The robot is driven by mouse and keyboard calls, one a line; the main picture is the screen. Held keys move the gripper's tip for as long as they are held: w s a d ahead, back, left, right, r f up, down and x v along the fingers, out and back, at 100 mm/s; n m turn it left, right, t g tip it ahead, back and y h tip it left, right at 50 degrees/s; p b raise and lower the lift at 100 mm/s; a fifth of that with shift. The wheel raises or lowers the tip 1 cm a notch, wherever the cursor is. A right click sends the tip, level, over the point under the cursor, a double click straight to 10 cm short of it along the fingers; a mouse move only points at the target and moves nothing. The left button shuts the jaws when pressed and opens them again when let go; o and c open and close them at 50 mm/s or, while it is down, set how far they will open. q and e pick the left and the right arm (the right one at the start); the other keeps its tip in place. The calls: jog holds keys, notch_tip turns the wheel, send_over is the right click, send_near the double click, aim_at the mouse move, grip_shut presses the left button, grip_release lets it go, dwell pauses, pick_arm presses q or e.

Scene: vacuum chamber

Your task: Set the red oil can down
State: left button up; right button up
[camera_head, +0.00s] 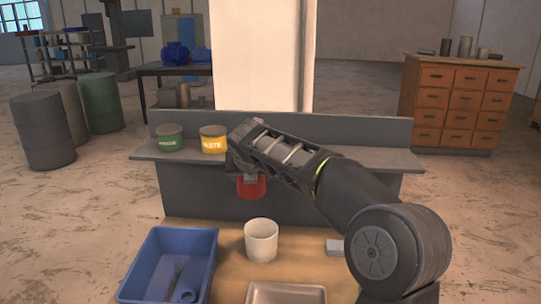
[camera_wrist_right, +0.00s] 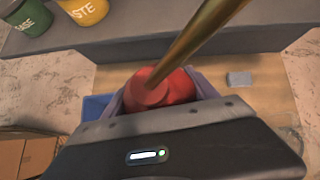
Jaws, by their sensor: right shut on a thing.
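The red oil can (camera_head: 251,187) hangs below my right gripper (camera_head: 247,178), in front of the grey shelf's face and above the wooden worktop. In the right wrist view the red can (camera_wrist_right: 163,90) sits between the fingers, with a long brass spout reaching up to the top right. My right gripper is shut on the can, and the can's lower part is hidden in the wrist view. My left gripper is not in view.
A green tin (camera_head: 169,138) and a yellow tin (camera_head: 213,139) stand on the grey shelf (camera_head: 385,160). On the worktop (camera_head: 305,262) are a blue bin (camera_head: 142,270), a white cup (camera_head: 261,240), a metal tray (camera_head: 287,294) and a small grey block (camera_head: 336,247).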

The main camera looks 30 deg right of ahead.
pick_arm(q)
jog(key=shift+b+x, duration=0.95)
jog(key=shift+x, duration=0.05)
pick_arm(e)
jog(key=s+a+f+n+y, duration=0.1)
jog(key=s+a+f+n, duration=0.1)
jog(key=a+f, duration=0.3)
jog(key=s+a+f+n+y, duration=0.2)
jog(key=s+a+f, duration=0.3)
jog(key=a, duration=0.3)
jog(key=s+a+f+n+t+y, duration=0.1)
jog(key=s+a+f+n, duration=0.1)
jog(key=a+f, duration=0.4)
jog(key=shift+s+a+y, duration=0.3)
jog(key=shift+s+a, duration=0.3)
jog(key=shift+s, duration=0.25)
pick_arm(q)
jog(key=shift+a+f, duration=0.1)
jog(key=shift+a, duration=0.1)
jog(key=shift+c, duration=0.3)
pick_arm(e)
jog(key=shift+f, duration=0.1)
